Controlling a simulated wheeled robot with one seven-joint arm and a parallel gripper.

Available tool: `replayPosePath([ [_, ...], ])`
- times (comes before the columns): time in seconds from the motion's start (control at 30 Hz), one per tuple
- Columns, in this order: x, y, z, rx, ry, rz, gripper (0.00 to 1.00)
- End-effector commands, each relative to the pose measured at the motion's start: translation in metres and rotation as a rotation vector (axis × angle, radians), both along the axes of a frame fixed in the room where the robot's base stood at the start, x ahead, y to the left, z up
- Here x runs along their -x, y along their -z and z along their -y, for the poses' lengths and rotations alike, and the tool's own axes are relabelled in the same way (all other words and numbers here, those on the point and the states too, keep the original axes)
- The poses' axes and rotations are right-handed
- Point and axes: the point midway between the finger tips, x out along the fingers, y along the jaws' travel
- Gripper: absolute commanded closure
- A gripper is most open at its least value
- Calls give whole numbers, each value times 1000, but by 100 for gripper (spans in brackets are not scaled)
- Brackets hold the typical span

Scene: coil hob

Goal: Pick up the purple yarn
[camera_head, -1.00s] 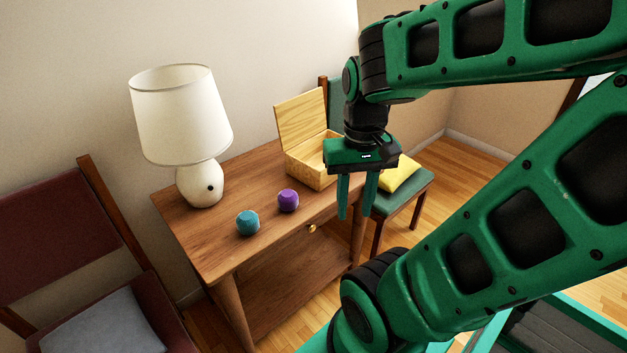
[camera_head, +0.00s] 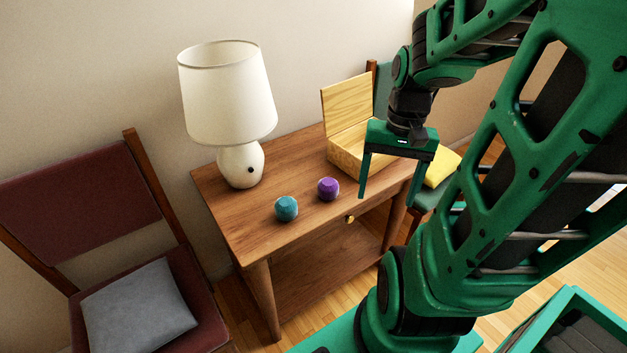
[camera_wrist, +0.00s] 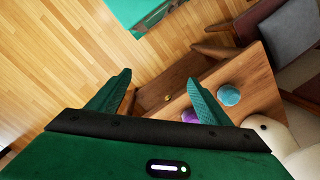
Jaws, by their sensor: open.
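The purple yarn (camera_head: 328,189) is a small ball on the wooden table near its front edge, just right of a teal ball (camera_head: 286,208). My gripper (camera_head: 387,196) is open and empty, to the right of the purple yarn and above the table's front right part. In the wrist view the purple yarn (camera_wrist: 189,116) is partly hidden behind the right finger of my gripper (camera_wrist: 158,88). The teal ball (camera_wrist: 228,95) shows beyond that finger.
A white lamp (camera_head: 240,163) stands at the table's back left. An open wooden box (camera_head: 345,158) sits at the back right, close behind my gripper. Chairs with a grey cushion (camera_head: 138,305) and a yellow cushion (camera_head: 442,167) flank the table (camera_head: 245,225). The front left tabletop is clear.

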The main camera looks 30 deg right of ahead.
Motion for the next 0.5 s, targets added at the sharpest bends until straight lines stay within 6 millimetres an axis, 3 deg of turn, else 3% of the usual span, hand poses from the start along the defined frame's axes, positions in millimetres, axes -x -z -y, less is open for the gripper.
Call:
replayPosePath([
  [0.5, -81, 94, 27, -367, 588, -36, 28],
])
